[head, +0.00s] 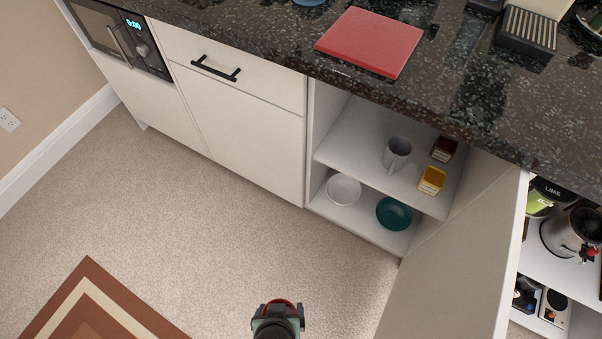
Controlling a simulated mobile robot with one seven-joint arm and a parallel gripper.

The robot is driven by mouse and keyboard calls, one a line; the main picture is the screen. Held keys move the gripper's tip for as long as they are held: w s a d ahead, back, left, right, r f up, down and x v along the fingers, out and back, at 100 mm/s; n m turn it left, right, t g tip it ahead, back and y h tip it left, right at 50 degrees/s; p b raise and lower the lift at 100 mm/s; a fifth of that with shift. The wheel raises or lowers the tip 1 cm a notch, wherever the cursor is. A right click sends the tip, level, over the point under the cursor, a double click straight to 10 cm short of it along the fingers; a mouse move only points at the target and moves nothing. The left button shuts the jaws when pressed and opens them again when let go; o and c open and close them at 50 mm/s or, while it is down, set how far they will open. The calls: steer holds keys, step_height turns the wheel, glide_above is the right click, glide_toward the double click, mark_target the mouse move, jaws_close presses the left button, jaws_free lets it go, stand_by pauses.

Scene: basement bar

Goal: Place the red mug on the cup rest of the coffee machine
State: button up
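My gripper (278,316) is at the bottom centre, seen from above and behind, over the carpet in front of the cabinets. A curved red edge (279,302) shows just past it, between its sides; it may be the red mug's rim, but most of it is hidden. The fingertips are hidden, so I cannot tell whether they are shut. No red mug shows plainly elsewhere. A slatted metal grille on a black base, seemingly the coffee machine's cup rest (528,30), is at the top right on the counter. The machine's upper part is cut off.
An open cupboard holds a grey mug (397,153), small boxes (433,180), a white bowl (344,189) and a teal bowl (394,213). Its open door (455,262) stands out to my right. A red board (370,41) lies on the dark counter (440,95).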

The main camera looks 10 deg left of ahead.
steer(key=w+d+r+m+h, duration=0.1)
steer(key=w+d+r+m, duration=0.2)
steer(key=w+r, duration=0.8)
steer(key=w+d+r+m+h, duration=0.1)
steer(key=w+d+r+m, duration=0.2)
steer(key=w+r, duration=0.8)
steer(key=s+r+n+y+p, duration=0.1)
steer(key=s+r+n+p, duration=0.2)
steer(key=p, duration=1.4)
steer(key=s+r, duration=0.3)
steer(key=s, duration=0.2)
steer(key=shift+n, duration=0.3)
steer(key=shift+d+r, duration=0.1)
